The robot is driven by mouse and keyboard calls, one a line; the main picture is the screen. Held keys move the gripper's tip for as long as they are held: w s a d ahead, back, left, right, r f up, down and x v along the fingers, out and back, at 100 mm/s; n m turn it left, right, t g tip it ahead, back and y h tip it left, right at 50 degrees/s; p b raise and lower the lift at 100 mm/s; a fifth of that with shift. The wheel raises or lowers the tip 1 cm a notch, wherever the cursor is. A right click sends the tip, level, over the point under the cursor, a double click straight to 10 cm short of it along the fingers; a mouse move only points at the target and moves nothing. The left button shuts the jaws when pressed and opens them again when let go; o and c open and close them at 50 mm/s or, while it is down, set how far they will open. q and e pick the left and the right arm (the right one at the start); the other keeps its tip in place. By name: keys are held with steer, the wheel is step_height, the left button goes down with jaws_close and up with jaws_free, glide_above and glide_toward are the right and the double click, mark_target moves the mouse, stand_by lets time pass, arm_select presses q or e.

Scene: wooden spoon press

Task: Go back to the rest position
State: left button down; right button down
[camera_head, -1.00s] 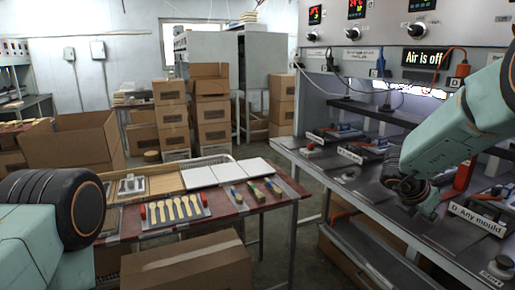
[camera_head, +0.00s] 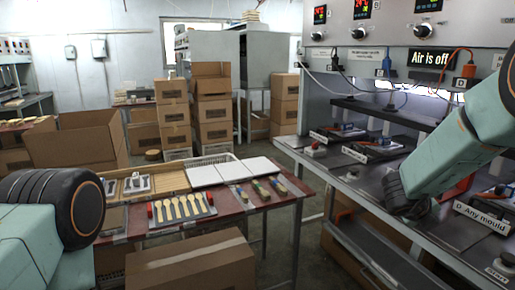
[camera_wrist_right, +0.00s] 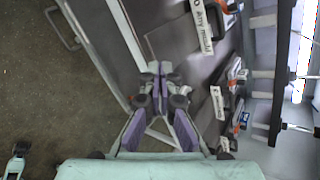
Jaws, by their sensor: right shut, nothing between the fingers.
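My right arm (camera_head: 465,145) comes in from the right in the head view and slopes down to a dark round joint above the edge of the press bench (camera_head: 335,176). The right gripper's fingers are hidden in that view. In the right wrist view my right gripper (camera_wrist_right: 159,72) is shut and empty, with its tips together over the bench edge. My left arm (camera_head: 45,225) shows at the lower left of the head view, and its gripper is out of the picture.
A red table (camera_head: 255,208) holds a row of wooden spoons (camera_head: 182,206), white trays and a wooden tray. Cardboard boxes (camera_head: 190,262) stand in front and behind. The press bench carries several moulds and labels, including "D Any mould" (camera_head: 480,217). Grey floor lies between table and bench.

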steer(key=s+a+f+n+y, duration=0.3)
steer(key=s+a+f+n, duration=0.35)
steer(key=n, duration=0.65)
steer(key=s+a+f+n+y, duration=0.2)
steer(key=s+a+f+n, duration=0.2)
steer(key=s+f+n, duration=0.55)
steer(key=s+a+f+n+g+y, duration=0.1)
steer(key=s+a+f+n+g, duration=0.1)
steer(key=s, duration=0.6)
steer(key=s+a+f+n+g+y, duration=0.2)
steer(key=s+a+f+n, duration=0.2)
steer(key=s, duration=0.5)
steer(key=s+a+f+n+g+y, duration=0.1)
steer(key=s+a+f+n, duration=0.2)
steer(key=s+f+n, duration=0.3)
steer(key=shift+s+g, duration=0.4)
steer(key=shift+s, duration=0.85)
steer(key=shift+s+a, duration=0.1)
